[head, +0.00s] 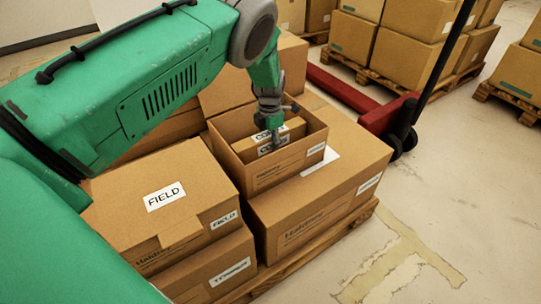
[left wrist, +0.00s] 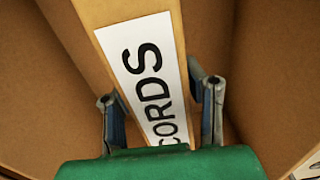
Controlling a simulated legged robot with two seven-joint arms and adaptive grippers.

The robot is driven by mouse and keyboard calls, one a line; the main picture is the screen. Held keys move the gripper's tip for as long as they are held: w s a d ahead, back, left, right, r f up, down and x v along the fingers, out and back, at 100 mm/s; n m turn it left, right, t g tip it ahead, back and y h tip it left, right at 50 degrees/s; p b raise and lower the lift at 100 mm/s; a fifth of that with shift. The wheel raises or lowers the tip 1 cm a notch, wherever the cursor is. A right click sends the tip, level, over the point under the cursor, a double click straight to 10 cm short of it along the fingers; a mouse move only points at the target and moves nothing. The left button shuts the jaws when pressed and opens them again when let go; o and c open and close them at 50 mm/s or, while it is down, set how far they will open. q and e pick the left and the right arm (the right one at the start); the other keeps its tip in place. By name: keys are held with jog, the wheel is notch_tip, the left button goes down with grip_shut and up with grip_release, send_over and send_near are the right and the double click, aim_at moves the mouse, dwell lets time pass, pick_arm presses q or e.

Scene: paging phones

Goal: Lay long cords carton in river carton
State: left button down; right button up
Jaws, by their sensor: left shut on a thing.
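The long cords carton (head: 294,130) is a narrow brown box with white labels, partly hidden by my gripper. It is inside an open-topped brown carton (head: 262,178), whose label is too small to read, so I cannot tell if it is the river carton. My left gripper (head: 273,136) reaches down into the open carton and is shut on the cords carton. In the left wrist view my left gripper (left wrist: 160,98) has one finger on each side of the cords carton (left wrist: 103,22), whose label reads CORDS. My right gripper is not in view.
The open carton stands on a large closed carton (head: 345,180) on a wooden pallet (head: 300,277). A closed FIELD carton (head: 140,205) is to its left. A red pallet jack (head: 365,100) and more stacked cartons (head: 408,55) are behind.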

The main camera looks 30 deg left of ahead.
pick_arm(q)
jog(key=f, duration=0.1)
jog(key=f+b, duration=0.1)
jog(key=f, duration=0.2)
jog(key=shift+d+f+b, duration=0.25)
jog(key=shift+b, duration=0.05)
jog(key=shift+r, duration=0.1)
jog(key=shift+a, duration=0.1)
jog(key=c, duration=1)
grip_release()
jog(key=shift+o, duration=0.2)
jog(key=shift+r, duration=0.4)
notch_tip(320, 180, up, 11)
jog(key=p, duration=0.4)
jog(key=shift+r, duration=0.1)
